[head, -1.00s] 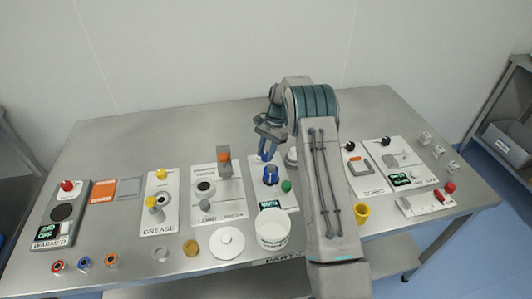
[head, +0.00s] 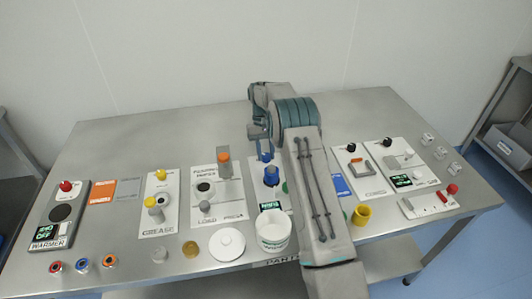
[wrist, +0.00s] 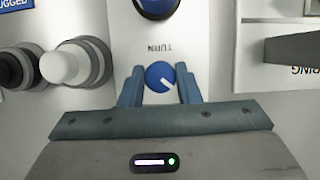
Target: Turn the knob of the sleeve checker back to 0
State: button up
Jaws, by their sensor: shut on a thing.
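The sleeve checker is a white panel (head: 283,192) in the middle of the table, also in the wrist view (wrist: 197,40). Its small round blue knob (wrist: 160,75) shows in the wrist view below the upside-down word TURN. The knob's white line points to the lower right there. My gripper (wrist: 160,80) has one blue finger on each side of the knob and is shut on it. In the head view my gripper (head: 265,156) is low over the panel's back end, and I cannot make out the knob there. A blue cylinder (head: 271,176) stands on the panel, in front of the fingers.
The core panel (head: 366,187) lies to the right. A white tub (head: 272,233) and a white disc (head: 227,244) are in front. The table's back strip is clear.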

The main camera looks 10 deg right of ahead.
jog(key=shift+w+a+r+n+h, duration=0.1)
jog(key=shift+n+h, duration=0.3)
jog(key=shift+n, duration=0.8)
jog(key=o, duration=1)
jog(key=p+v, duration=0.3)
jog(key=v, duration=0.3)
jog(key=p+v, duration=0.4)
jog(key=v, duration=0.3)
jog(key=shift+a+r, duration=0.25)
jog(key=shift+r, duration=0.15)
